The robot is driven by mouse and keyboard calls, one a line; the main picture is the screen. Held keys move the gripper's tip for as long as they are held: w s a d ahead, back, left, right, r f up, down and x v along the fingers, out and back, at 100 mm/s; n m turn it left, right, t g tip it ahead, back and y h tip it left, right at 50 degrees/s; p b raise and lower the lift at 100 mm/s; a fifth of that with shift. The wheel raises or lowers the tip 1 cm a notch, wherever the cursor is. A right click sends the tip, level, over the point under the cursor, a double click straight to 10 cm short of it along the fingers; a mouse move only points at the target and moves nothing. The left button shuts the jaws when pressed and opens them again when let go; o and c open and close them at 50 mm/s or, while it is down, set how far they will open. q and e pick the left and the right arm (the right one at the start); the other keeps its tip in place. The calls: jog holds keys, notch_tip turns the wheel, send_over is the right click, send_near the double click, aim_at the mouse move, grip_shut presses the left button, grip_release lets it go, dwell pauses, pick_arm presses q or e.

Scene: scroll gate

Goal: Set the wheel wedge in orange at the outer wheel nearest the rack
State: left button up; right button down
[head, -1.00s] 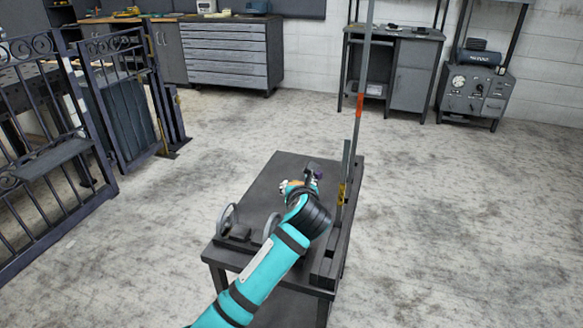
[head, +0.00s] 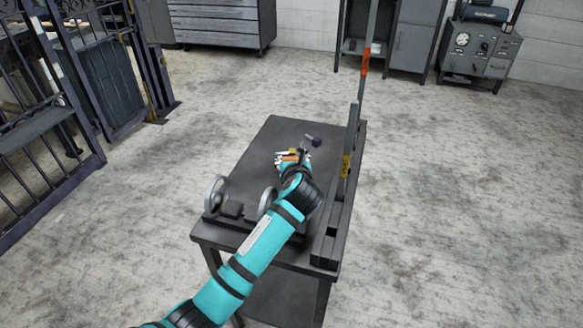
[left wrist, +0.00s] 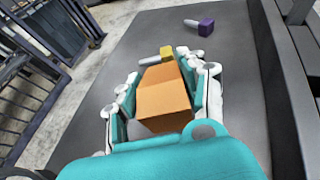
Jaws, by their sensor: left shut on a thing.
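My left gripper (head: 286,158) is shut on the orange wedge (left wrist: 166,98), a block held between its fingers over the dark table (left wrist: 100,120). The wedge's underside is hidden, so I cannot tell if it touches the table. In the head view only a little of the orange shows. Two grey wheels stand at the near end of the table: a left one (head: 214,194) and a right one (head: 267,202), the latter partly behind my left arm. Both are apart from the wedge. I cannot tell which structure is the rack. My right gripper is not in view.
Beyond the wedge are a yellow piece (left wrist: 167,53) and a purple piece (left wrist: 206,27), each with a grey rod. A dark channel (head: 331,238) with an upright post (head: 352,150) lines the table's right edge. A metal gate (head: 40,125) stands left. Floor around the table is clear.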

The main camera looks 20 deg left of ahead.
pick_arm(q)
jog(key=shift+f, duration=0.7)
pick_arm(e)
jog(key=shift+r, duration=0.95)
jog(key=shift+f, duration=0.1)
pick_arm(q)
jog(key=o, duration=0.8)
jog(key=shift+f, duration=0.15)
jog(key=o, duration=0.5)
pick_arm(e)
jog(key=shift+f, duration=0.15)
